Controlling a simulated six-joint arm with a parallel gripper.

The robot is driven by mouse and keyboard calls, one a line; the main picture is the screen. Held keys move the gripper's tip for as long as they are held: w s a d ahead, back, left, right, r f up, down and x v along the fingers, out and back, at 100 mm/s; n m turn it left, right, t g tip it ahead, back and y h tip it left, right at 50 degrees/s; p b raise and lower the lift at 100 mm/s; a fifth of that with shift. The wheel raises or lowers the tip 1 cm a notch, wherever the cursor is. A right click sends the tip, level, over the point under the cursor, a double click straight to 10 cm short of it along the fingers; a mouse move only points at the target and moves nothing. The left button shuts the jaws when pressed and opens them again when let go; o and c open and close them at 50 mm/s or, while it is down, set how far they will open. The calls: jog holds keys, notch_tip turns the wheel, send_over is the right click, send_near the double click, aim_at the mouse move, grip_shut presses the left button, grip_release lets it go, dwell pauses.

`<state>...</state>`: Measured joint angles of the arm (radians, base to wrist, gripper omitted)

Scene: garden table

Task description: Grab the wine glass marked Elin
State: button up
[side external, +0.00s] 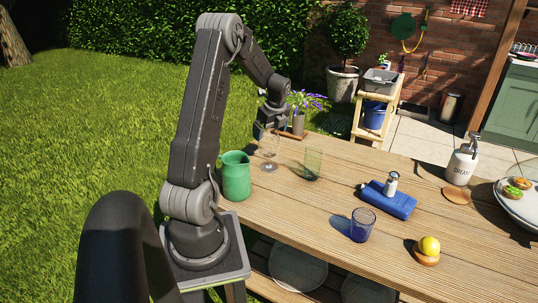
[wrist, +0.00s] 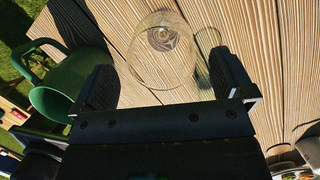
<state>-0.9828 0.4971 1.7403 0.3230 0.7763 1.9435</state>
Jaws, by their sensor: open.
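A clear stemmed wine glass (side external: 269,150) stands upright near the far left part of the wooden table. No name can be read on it. In the wrist view the wine glass (wrist: 160,62) is seen from above, its round bowl lying between the two finger lines. My gripper (side external: 266,131) is at the glass's upper part, pointing down. In the wrist view my gripper (wrist: 165,84) is open, with one dark finger on each side of the glass. I cannot tell whether a finger touches it.
A green jug (side external: 236,176) stands left of the glass, a greenish tumbler (side external: 313,163) right of it. A potted lavender (side external: 298,123) is behind.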

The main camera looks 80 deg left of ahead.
aim_at(269, 150)
jog(key=x, duration=0.4)
jog(key=shift+a+f, duration=0.1)
jog(key=shift+a, duration=0.05)
jog(key=shift+c, duration=0.3)
jog(key=c, duration=1.1)
